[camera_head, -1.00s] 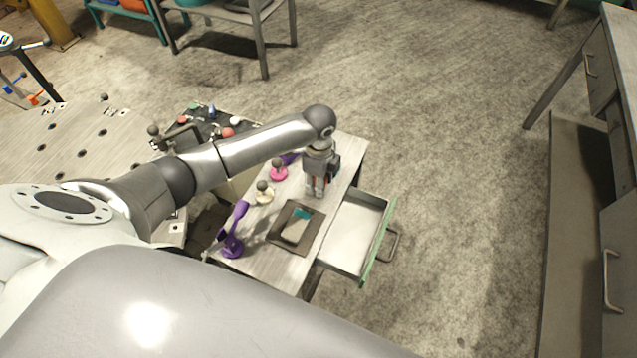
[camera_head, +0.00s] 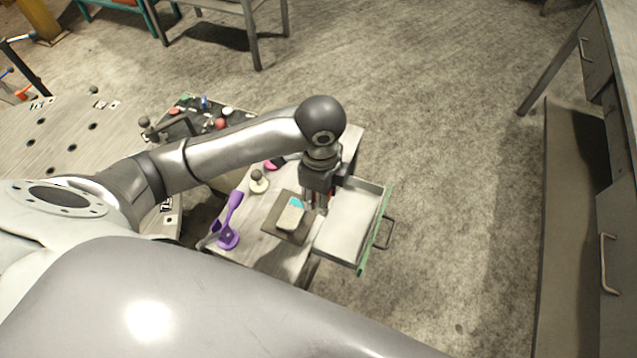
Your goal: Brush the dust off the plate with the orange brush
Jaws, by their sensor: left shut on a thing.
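My left gripper (camera_head: 315,204) points down over the right edge of a small work table, beside the plate. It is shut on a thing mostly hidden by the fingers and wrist. Whether the brush touches the plate cannot be told. Dust is too small to make out. My right gripper is not in view.
An open drawer (camera_head: 346,228) with a green front juts out to the right of the table. Floor is clear beyond the drawer.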

